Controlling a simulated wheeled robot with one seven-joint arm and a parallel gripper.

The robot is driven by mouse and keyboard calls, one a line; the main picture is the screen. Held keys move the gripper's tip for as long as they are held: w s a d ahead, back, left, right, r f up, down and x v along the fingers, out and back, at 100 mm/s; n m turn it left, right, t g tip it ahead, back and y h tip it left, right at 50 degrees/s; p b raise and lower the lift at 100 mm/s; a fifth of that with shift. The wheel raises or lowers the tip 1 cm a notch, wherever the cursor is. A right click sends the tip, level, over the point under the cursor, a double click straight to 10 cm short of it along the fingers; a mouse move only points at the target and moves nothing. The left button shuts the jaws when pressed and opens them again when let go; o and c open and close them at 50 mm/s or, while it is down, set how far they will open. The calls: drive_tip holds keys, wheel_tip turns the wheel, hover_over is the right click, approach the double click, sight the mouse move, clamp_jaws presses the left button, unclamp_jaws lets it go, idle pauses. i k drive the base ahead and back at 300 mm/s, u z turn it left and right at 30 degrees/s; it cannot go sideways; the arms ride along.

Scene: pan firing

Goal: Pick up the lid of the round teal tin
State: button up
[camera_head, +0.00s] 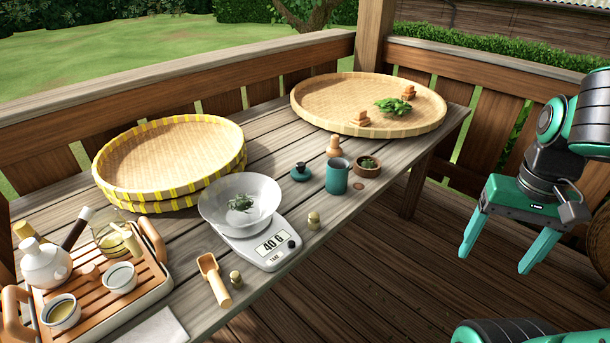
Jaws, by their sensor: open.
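The round teal tin (337,176) stands upright on the wooden table, right of the scale, and its top looks open. A small round teal lid (300,172) with a dark knob lies on the table just left of the tin, apart from it. My gripper (503,262) is open and empty. It hangs off the table's right side, over the deck floor, well to the right of the tin and lid, with its teal fingers pointing down.
A wooden bowl of leaves (367,166) and a wooden-topped item (334,147) stand close to the tin. Woven trays (170,160) lie behind. A tea tray (150,292) is at left. Table right of the tin is mostly clear.

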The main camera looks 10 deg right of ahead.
sight(300, 173)
drive_tip(key=z, duration=1.4)
drive_tip(key=i, duration=1.25)
drive_tip(key=u, duration=2.3)
